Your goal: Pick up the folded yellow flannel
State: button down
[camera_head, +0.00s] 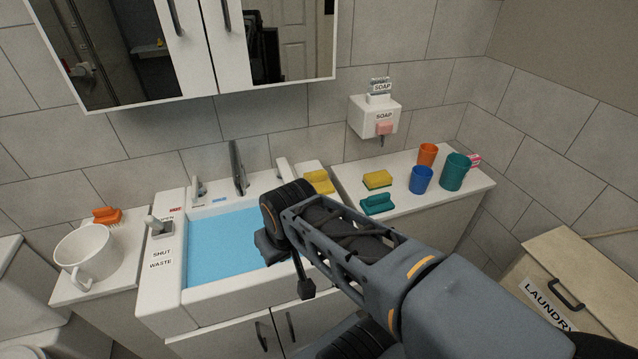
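A folded yellow cloth (318,181), which looks like the flannel, lies on the white ledge at the back right corner of the sink. Part of its ledge is hidden behind my arm. My gripper (287,270) hangs over the front right of the sink basin, nearer the camera than the cloth and to its lower left. Its two fingers appear apart, with nothing seen between them.
The sink (222,240) holds blue water. A white mug (86,250) stands left. A mirrored cabinet (205,45) hangs above.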

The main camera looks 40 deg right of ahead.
aim_at(320, 181)
jog(key=k, duration=0.5)
jog(key=z, duration=2.4)
jog(key=k, duration=1)
jog(key=u, duration=1.55)
jog(key=i, duration=1)
jog(key=z, duration=0.05)
